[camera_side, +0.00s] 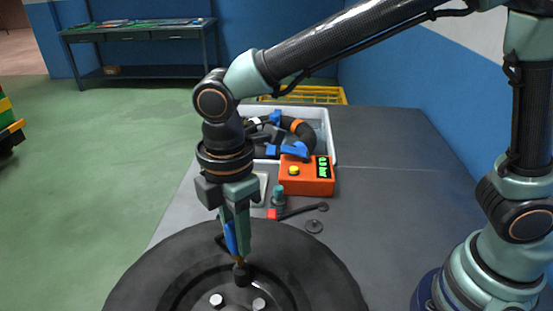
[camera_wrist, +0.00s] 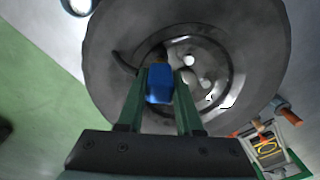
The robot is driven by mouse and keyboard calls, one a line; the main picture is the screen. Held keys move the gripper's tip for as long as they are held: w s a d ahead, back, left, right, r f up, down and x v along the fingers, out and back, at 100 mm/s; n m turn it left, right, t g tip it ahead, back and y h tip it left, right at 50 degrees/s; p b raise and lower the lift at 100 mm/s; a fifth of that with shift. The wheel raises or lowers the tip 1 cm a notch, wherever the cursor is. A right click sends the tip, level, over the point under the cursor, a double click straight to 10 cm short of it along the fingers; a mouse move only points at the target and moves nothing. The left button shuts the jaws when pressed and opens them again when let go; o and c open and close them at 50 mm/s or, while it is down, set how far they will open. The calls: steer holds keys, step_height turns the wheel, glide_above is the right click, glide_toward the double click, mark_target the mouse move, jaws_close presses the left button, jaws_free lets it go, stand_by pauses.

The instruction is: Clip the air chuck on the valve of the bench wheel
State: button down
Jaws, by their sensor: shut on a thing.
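The bench wheel (camera_side: 140,280) lies flat at the front of the bench, a dark tyre around a grey rim with bolt heads. It fills the upper middle of the wrist view (camera_wrist: 108,50). My gripper (camera_side: 238,250) points down over the rim. Its green fingers are shut on the blue air chuck (camera_wrist: 159,88), which also shows between them in the side view (camera_side: 231,238). The chuck's brass end is low, close above or touching a dark knob on the rim. I cannot tell whether it is on the valve, which is not clearly visible.
Behind the wheel stands an orange gauge box (camera_side: 305,178) with a green display. A white bin (camera_side: 328,140) holding hoses and blue parts stands behind that. A dark tool with a red end (camera_side: 290,212) and black discs (camera_side: 314,226) lie nearby. The bench's right side is clear.

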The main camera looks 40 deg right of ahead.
steer(key=shift+f, duration=1.15)
stand_by(0.8)
steer(key=shift+r, duration=1.05)
steer(key=shift+r, duration=0.3)
steer(key=shift+f, duration=1.35)
stand_by(2.3)
steer(key=shift+c, duration=2.4)
jaws_free()
steer(key=shift+o, duration=0.2)
